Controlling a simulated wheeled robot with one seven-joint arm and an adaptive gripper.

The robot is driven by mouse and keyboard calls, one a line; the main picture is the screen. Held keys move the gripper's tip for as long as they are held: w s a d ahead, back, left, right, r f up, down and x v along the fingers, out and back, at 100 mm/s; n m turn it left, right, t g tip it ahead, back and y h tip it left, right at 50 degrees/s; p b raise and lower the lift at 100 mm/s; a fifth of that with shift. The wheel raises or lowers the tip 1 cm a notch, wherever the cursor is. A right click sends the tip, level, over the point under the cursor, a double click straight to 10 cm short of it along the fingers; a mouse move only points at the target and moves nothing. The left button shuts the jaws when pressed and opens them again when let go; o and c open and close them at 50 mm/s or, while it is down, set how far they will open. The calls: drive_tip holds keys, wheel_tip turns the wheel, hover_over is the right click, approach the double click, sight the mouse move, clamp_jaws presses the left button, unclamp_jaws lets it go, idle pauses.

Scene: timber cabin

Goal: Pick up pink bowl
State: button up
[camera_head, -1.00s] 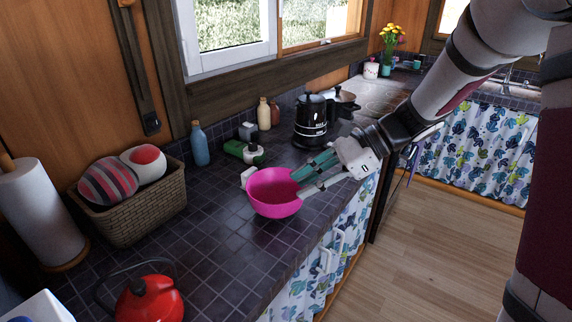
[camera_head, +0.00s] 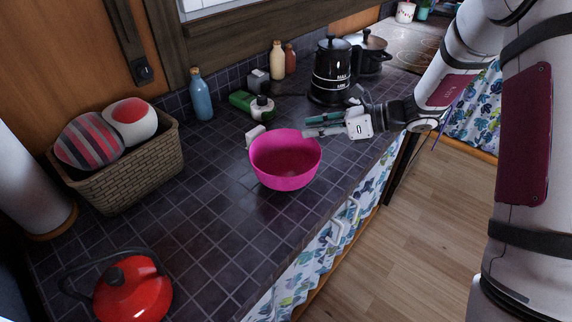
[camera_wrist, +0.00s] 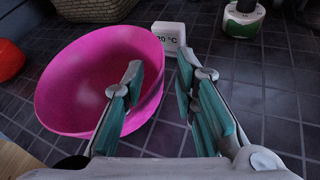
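The pink bowl (camera_head: 285,180) stands upright and empty on the dark tiled counter. In the wrist view, the bowl (camera_wrist: 75,95) fills the left half. My gripper (camera_head: 307,126) is at the bowl's far right rim in the head view, reaching in from the right. Whether a finger touches the bowl I cannot tell.
A small white thermometer block (camera_wrist: 169,36) stands close behind the bowl. Tiles left of the bowl are clear.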

sight(294, 134)
drive_tip(key=shift+p+x, duration=0.35)
drive_tip(key=shift+x, duration=2.5)
drive_tip(key=shift+s+f, duration=0.15)
drive_tip(key=shift+s, duration=0.05)
clamp_jaws()
